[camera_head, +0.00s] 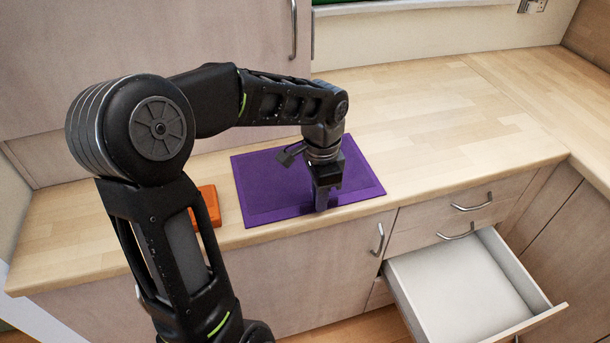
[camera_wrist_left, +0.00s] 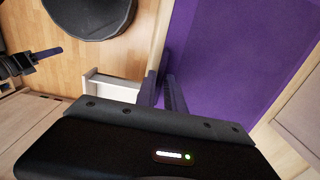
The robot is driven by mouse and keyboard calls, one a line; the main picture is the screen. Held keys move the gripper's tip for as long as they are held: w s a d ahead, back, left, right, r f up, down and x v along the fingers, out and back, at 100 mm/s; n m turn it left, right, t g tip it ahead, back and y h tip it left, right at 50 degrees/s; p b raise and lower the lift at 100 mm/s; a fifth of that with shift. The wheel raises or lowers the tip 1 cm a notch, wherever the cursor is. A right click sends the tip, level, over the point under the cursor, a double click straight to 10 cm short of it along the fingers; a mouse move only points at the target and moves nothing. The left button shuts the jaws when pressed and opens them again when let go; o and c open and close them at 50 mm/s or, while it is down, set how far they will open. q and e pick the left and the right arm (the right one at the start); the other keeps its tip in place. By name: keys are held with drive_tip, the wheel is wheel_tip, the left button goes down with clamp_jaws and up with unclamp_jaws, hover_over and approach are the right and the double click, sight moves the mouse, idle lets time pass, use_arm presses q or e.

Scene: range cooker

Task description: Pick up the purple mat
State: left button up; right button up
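The purple mat (camera_head: 275,180) lies flat on the wooden counter, close to its front edge. It also fills much of the upper right of the left wrist view (camera_wrist_left: 225,60). My left gripper (camera_head: 321,206) points down at the mat's front edge. In the left wrist view its two fingers (camera_wrist_left: 162,92) stand a little apart at the mat's edge, one on each side of it. Whether they touch the mat is unclear. What looks like my right gripper (camera_wrist_left: 40,58) shows small at the left of the left wrist view, away from the mat; its opening is unclear.
An orange object (camera_head: 207,205) lies on the counter left of the mat, partly behind my left arm. An open, empty-looking drawer (camera_head: 465,290) juts out below the counter at the right. The counter (camera_head: 450,120) right of the mat is clear.

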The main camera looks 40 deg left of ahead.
use_arm(q)
clamp_jaws()
idle(0.8)
drive_tip(key=shift+r, duration=0.1)
wheel_tip(320, 180, up, 10)
drive_tip(key=shift+b, duration=0.4)
idle(0.3)
idle(0.5)
